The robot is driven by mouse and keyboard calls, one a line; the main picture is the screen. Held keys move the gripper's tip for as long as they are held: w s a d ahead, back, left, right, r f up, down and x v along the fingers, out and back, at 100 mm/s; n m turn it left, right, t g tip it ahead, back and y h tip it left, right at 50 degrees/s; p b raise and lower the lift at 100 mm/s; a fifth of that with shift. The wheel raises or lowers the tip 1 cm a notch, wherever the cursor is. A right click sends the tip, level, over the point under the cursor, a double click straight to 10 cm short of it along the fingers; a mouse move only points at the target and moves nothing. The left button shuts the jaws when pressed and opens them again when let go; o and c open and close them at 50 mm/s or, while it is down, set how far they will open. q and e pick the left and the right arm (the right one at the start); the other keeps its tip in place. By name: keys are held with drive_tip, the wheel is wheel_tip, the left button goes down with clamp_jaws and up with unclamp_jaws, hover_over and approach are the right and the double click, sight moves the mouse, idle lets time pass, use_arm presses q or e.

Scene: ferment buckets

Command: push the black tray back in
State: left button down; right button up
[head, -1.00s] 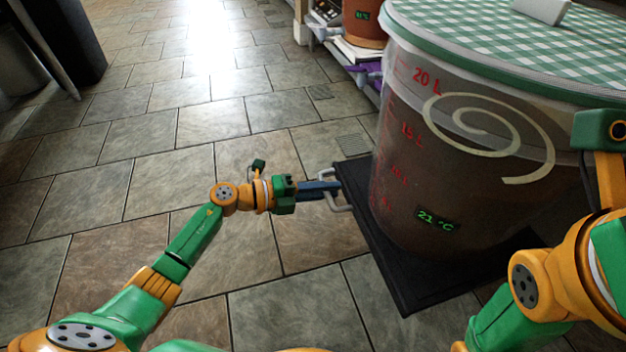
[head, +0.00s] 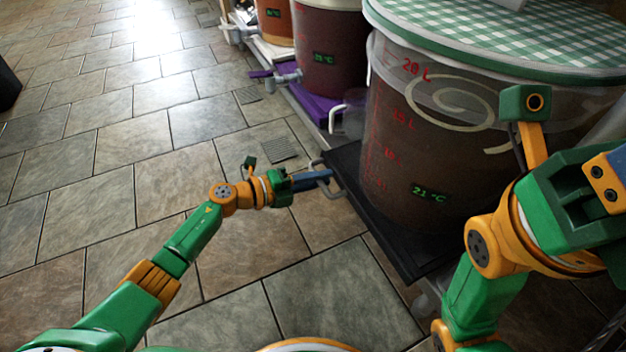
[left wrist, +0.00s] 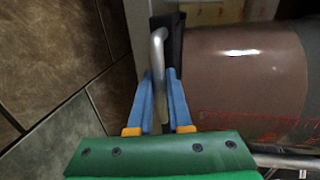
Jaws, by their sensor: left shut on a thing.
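The black tray (head: 395,248) lies low at the right in the head view, with a large clear bucket (head: 440,150) of brown liquid standing on it. The bucket has a green checked lid (head: 480,35) and a 21 °C display. My left gripper (head: 328,176) is shut on the tray's metal handle (head: 337,192) at its front edge. In the left wrist view, the blue fingers (left wrist: 160,85) lie on both sides of the handle bar (left wrist: 159,48). My right arm is raised in front of the bucket; its fingertips are not visible.
Behind stand another bucket (head: 328,50) on a purple tray (head: 312,103) and an orange-brown one (head: 275,22). A floor grate (head: 280,150) lies left of the handle.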

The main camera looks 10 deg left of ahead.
use_arm(q)
drive_tip(key=shift+w+d, duration=0.2)
drive_tip(key=shift+d, duration=0.15)
drive_tip(key=c, duration=0.8)
unclamp_jaws()
drive_tip(key=shift+c, duration=0.2)
